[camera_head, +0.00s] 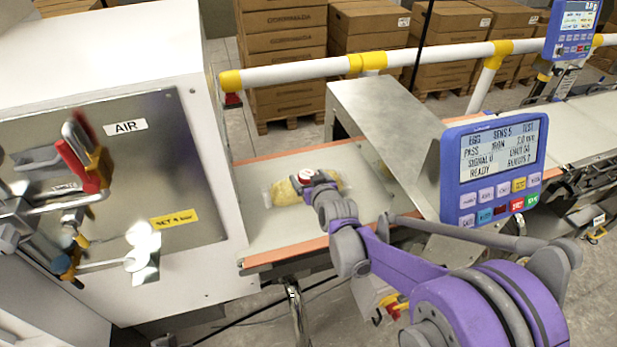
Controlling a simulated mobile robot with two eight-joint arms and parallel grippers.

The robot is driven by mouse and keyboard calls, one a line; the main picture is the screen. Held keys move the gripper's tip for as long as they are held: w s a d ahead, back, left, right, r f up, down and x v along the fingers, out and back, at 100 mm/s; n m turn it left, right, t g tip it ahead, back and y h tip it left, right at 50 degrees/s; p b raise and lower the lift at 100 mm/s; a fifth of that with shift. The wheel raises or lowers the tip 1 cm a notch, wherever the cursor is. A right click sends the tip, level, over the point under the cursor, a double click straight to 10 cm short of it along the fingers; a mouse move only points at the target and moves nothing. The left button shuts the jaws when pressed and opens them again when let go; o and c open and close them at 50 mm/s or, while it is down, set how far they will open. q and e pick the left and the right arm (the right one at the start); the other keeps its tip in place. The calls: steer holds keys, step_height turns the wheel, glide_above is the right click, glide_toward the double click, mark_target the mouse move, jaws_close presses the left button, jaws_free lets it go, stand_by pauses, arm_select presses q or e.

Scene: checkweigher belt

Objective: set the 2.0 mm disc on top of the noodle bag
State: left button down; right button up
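The noodle bag (285,194), a clear bag with yellow contents, lies on the pale belt (372,195) between orange edges. A small disc (306,175) with red and white on it shows at the top of the bag, right by my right gripper's tip. I cannot read a size on it. My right gripper (311,183) reaches in from the lower right and hangs over the bag. Its fingers are small and partly hidden, so I cannot tell whether they grip the disc or only touch it. My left gripper is not in view.
A blue control panel (493,170) stands to the right of the belt. A metal hood (405,125) covers the belt's far part. A white and yellow rail (300,77) runs behind.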

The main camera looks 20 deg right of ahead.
steer(key=shift+r, duration=0.25)
steer(key=shift+s, duration=0.35)
steer(key=v, duration=1.1)
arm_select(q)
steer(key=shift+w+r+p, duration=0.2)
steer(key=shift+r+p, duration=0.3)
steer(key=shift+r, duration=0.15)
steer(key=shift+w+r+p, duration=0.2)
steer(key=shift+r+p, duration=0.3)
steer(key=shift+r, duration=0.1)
arm_select(e)
steer(key=s+f+g, duration=0.3)
steer(key=s+g, duration=0.1)
steer(key=s, duration=0.7)
steer(key=s+f+g, duration=0.3)
steer(key=s+g, duration=0.1)
steer(key=s, duration=0.8)
steer(key=shift+s+f, duration=0.15)
steer(key=shift+f, duration=0.1)
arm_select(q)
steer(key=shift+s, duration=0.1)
